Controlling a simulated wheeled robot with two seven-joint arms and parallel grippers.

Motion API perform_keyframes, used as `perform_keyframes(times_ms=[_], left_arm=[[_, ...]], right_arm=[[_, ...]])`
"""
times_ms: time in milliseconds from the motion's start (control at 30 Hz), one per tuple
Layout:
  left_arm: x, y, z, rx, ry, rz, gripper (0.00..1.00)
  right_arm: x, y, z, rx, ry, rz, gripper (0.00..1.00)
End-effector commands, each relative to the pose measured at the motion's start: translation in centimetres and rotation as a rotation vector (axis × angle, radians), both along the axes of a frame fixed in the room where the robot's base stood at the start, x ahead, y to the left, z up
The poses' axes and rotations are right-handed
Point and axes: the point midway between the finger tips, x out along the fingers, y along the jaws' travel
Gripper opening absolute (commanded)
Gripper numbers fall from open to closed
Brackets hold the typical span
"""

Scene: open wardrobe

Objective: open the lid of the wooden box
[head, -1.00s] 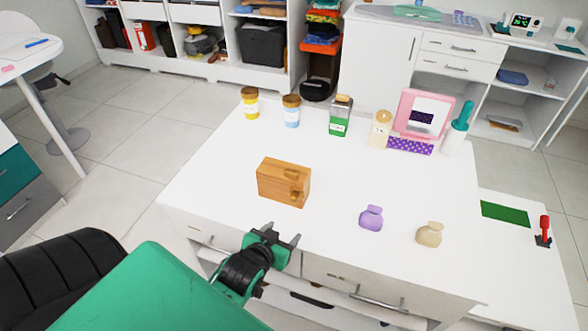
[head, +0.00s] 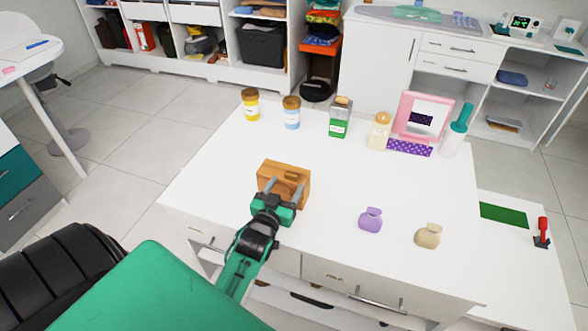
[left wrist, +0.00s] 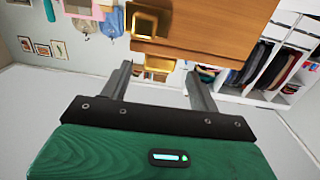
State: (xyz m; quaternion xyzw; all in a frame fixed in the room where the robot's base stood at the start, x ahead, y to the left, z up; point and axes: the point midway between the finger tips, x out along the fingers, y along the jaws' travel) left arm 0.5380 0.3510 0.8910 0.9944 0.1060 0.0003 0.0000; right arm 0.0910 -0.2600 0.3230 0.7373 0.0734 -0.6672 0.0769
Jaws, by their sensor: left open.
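The wooden box (head: 272,172) sits shut on the white table, left of the middle. It has a gold-coloured clasp or handle piece (head: 292,176) on top and another on its front, which my gripper partly hides in the head view. My left gripper (head: 283,192) is open at the front of the box, its fingers pointing at it. Nothing is between the fingers; contact cannot be told. My right gripper is not in view.
On the white table (head: 340,190) stand several jars at the back, a green-labelled container (head: 340,118), a pink-framed mirror (head: 423,115) and a teal-topped bottle (head: 457,130). The table middle is clear.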

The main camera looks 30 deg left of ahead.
Motion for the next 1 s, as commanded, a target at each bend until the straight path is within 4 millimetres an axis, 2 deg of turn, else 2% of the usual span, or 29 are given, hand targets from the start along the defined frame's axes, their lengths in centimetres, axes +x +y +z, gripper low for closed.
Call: perform_keyframes(times_ms=[33,200,400,567,833,1000], left_arm=[[1.1,0.2,0.3,0.001,-0.002,0.000,0.62],[3.8,0.8,0.2,0.000,0.000,0.000,0.62],[6.0,1.3,0.1,0.001,0.001,0.000,0.62],[6.8,1.5,0.0,0.001,0.001,0.000,0.62],[6.8,1.5,0.0,0.000,0.001,0.000,0.62],[6.8,1.5,0.0,0.000,0.001,0.000,0.28]], right_arm=[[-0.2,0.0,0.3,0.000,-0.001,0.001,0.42],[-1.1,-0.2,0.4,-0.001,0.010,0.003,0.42],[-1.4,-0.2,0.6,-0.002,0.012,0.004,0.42],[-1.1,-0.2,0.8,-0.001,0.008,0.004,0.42],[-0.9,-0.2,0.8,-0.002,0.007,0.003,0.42],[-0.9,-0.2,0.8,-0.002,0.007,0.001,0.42]])
